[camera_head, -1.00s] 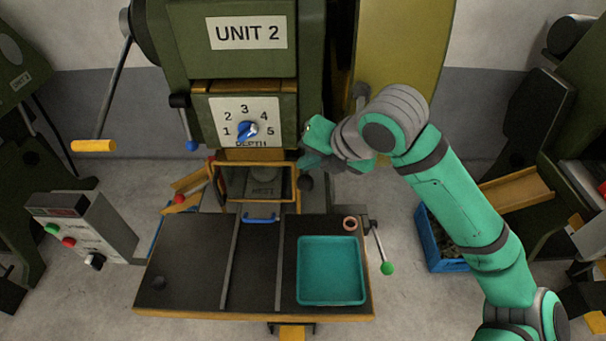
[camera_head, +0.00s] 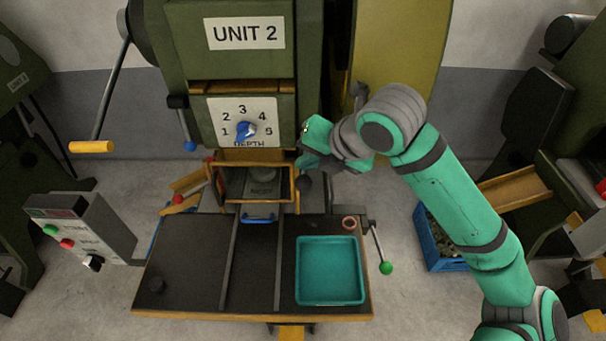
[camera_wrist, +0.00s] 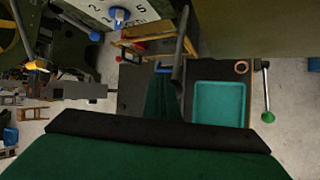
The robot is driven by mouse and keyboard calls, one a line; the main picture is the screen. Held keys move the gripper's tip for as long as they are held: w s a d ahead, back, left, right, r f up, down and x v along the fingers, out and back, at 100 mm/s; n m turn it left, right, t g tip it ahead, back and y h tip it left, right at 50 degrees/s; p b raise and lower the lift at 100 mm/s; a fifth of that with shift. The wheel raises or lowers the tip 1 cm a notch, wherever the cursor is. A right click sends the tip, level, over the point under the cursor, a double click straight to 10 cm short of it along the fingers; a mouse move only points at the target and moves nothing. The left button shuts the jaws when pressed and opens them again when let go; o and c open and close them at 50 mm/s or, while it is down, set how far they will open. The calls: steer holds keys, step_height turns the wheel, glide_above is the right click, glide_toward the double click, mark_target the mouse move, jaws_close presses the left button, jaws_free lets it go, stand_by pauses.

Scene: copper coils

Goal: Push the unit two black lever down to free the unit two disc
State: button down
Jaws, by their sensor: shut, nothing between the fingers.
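The Unit 2 machine (camera_head: 243,72) stands at the back, with an orange-framed opening at its foot. A dark round knob (camera_head: 305,183), likely the black lever's end, sits right of this opening. A dark rod (camera_wrist: 180,50), probably the same lever, shows in the wrist view. My gripper (camera_head: 302,161) is shut and empty, just above the knob in the head view; I cannot tell whether they touch. A grey round part (camera_head: 263,175) is inside the opening, partly hidden by the frame; I cannot tell whether it is the disc.
A teal tray (camera_head: 330,299) and a copper ring (camera_head: 349,223) are on the table's right. A green-knobbed lever (camera_head: 386,267) projects beside it. The table's left part (camera_head: 190,250) is mostly clear. A button box (camera_head: 80,230) stands left, a blue crate (camera_head: 440,263) right.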

steer(key=shift+a, duration=0.1)
steer(key=shift+s+d, duration=0.1)
steer(key=shift+d, duration=0.15)
stand_by(0.3)
steer(key=shift+a+f, duration=0.1)
steer(key=shift+a+f, duration=0.15)
steer(key=shift+f, duration=0.15)
